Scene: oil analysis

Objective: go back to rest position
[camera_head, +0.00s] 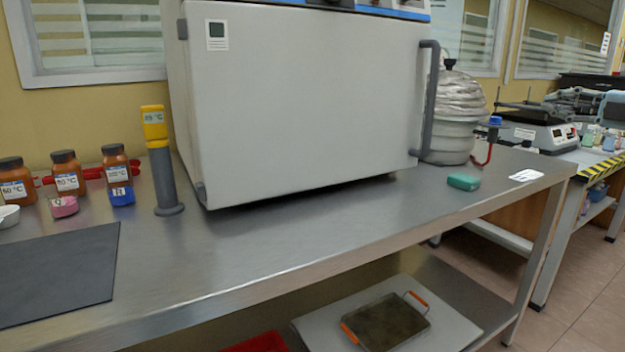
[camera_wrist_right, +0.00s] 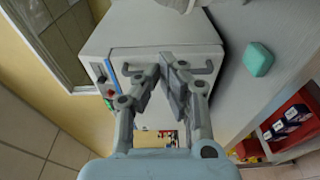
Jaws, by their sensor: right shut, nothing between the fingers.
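My right gripper (camera_head: 512,105) is at the right of the head view, its grey fingers reaching in from the right edge. It appears in front of or above a white bench device. The right wrist view shows the same gripper (camera_wrist_right: 166,62) with its fingertips together and nothing between them. It is in free space, touching nothing that I can see. My left gripper is not in the head view.
A big grey oven (camera_head: 300,100) stands on the steel bench (camera_head: 330,235). A teal block (camera_head: 463,182) lies near the bench's right end. Brown bottles (camera_head: 67,172) and a yellow-topped grey holder (camera_head: 163,180) stand left. A tray (camera_head: 388,322) lies on the lower shelf.

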